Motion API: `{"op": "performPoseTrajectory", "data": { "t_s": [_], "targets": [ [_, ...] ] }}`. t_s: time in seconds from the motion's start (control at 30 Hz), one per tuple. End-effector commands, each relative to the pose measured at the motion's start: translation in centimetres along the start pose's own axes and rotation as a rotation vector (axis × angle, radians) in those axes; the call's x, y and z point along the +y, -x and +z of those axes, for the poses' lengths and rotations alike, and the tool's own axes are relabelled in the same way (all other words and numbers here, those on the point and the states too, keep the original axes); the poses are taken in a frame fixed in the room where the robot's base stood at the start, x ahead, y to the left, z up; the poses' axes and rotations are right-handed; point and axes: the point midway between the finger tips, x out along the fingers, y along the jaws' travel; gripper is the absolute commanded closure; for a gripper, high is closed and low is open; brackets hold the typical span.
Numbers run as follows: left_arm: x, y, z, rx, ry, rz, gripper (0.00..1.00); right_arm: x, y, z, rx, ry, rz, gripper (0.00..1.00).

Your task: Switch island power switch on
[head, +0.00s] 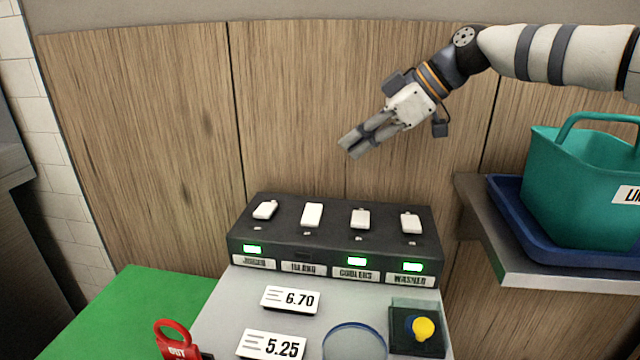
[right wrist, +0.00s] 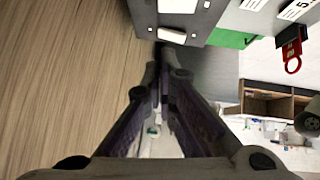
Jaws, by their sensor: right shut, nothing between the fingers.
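A black switch panel (head: 335,238) stands at the back of the grey counter with several white rocker switches. The island switch (head: 312,214) is second from the left, above the ISLAND label (head: 303,268). It looks set differently from the switches beside it, and its lamp window (head: 302,255) is dark. The juicer, coolers and washer lamps glow green. My right gripper (head: 352,151) is shut and empty, above and behind the panel, apart from it. In the right wrist view its fingers (right wrist: 158,58) point toward the panel's edge, near a white switch (right wrist: 172,35). My left gripper is not in view.
A wood wall (head: 140,130) rises close behind the panel. A teal basket (head: 575,190) stands in a blue tray on the shelf at right. Price tags (head: 290,299), a red tag (head: 175,340) and a yellow knob (head: 423,328) are in front of the panel.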

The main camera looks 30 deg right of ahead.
Motion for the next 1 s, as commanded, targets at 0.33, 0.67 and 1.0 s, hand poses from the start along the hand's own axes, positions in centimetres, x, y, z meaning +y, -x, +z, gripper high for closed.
{"op": "performPoseTrajectory", "data": {
  "t_s": [0.33,0.67,1.0],
  "targets": [
    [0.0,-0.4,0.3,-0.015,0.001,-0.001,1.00,0.0,-1.5,0.2,-0.005,-0.002,-0.005,1.00],
    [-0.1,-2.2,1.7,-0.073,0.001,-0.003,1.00,-0.1,-8.9,0.5,-0.008,-0.005,-0.008,1.00],
    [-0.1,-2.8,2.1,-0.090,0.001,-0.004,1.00,0.0,-12.6,2.5,0.000,-0.002,-0.001,1.00]
  ]
}}
